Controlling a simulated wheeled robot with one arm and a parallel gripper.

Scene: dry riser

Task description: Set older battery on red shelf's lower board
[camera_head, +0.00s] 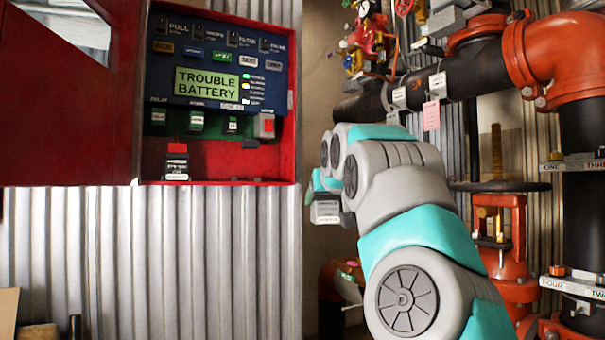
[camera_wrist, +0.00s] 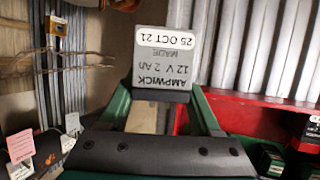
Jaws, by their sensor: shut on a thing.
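My gripper (camera_wrist: 163,93) is shut on a grey battery (camera_wrist: 165,60) marked "AMPWICK 12 V 2 Ah", "MADE 25 OCT 21"; its text is upside down in the wrist view. In the head view my gripper (camera_head: 320,187) is mostly hidden by my arm, and the held battery (camera_head: 327,211) shows below it, right of the cabinet. Another battery-like block (camera_head: 176,162), dark with a red top and white labels, stands in the red cabinet; its date is too small to read. I cannot make out a red shelf with a lower board.
The open red cabinet (camera_head: 240,166) holds a panel reading "TROUBLE BATTERY" (camera_head: 207,82). Its door (camera_head: 70,110) swings out left. Thick black and orange pipes (camera_head: 575,65) and a valve (camera_head: 500,235) crowd the right. Corrugated wall (camera_head: 150,260) lies clear below the cabinet.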

